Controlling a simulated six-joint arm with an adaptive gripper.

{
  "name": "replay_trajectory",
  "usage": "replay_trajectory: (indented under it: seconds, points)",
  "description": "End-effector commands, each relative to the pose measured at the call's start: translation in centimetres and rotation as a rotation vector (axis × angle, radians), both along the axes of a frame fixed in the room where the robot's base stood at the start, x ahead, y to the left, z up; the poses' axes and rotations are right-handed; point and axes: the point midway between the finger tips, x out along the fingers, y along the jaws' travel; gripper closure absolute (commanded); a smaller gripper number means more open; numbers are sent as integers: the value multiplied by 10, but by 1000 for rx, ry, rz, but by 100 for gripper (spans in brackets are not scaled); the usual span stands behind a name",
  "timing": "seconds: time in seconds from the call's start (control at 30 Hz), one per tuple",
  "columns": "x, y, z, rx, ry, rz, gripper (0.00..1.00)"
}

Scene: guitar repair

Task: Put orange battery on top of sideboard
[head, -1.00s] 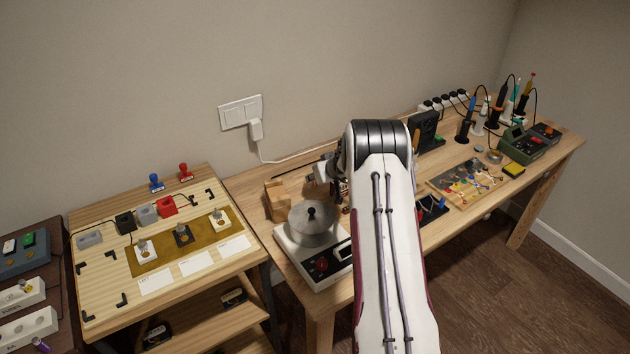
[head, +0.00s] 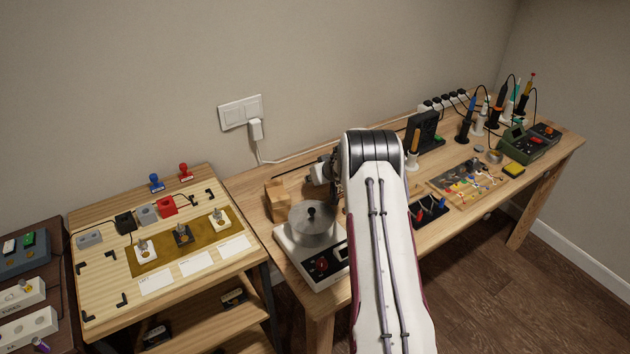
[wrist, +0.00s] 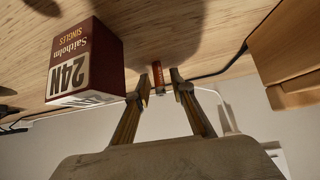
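A small orange-red cylinder (wrist: 157,73), which looks like the orange battery, stands on the wooden workbench in the wrist view. My gripper (wrist: 156,88) is open, with one finger on either side of the cylinder's near end. A clear gap shows between the cylinder and each finger, and I cannot tell how deep it sits between them. In the head view my own arm hides the gripper and the cylinder. Which piece is the sideboard is not certain; a dark wooden unit (head: 62,268) stands at the far left.
A dark red box marked 24N (wrist: 84,62) stands close beside the gripper in the wrist view. A wooden block (wrist: 285,55) is on the other side, with a black cable (wrist: 225,68) nearby. A scale (head: 312,258) and soldering tools occupy the workbench (head: 250,186).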

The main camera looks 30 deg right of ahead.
Motion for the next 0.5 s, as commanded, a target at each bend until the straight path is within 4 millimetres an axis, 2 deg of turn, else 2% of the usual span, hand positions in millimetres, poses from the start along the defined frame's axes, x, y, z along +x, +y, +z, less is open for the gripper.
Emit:
replay_trajectory:
  seconds: [0.03,0.07,0.5]
  points:
    - [0,0,0,0,0,0,94]
    - [0,0,0,0,0,0,100]
    - [0,0,1,0,0,0,100]
